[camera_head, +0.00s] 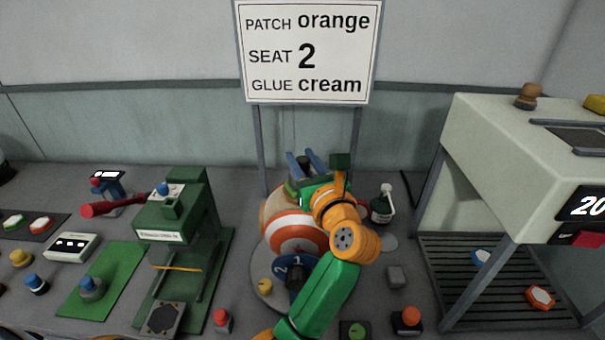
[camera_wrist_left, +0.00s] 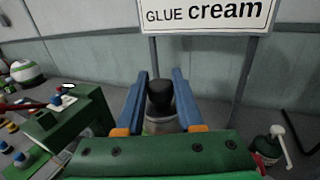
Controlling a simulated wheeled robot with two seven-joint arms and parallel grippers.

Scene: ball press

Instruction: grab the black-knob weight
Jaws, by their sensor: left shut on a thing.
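My left gripper (camera_head: 304,160) is at the back of the table, below the sign, with its blue fingers pointing toward the wall. In the left wrist view, its two fingers (camera_wrist_left: 160,76) are on either side of the weight with a black knob (camera_wrist_left: 160,96). The gripper is shut on this weight; the knob stands up between the fingers, and the grey body below is partly hidden by the green palm. In the head view the weight is mostly hidden by the gripper and the orange wrist. My right gripper is not in view.
A sign (camera_head: 307,85) stands behind on two posts. An orange-and-white ball (camera_head: 290,232) sits just under my left arm. A green press (camera_head: 170,235) stands to the left, and a dark bottle with a white pump (camera_head: 382,207) to the right. A large pale machine (camera_head: 500,150) fills the right side.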

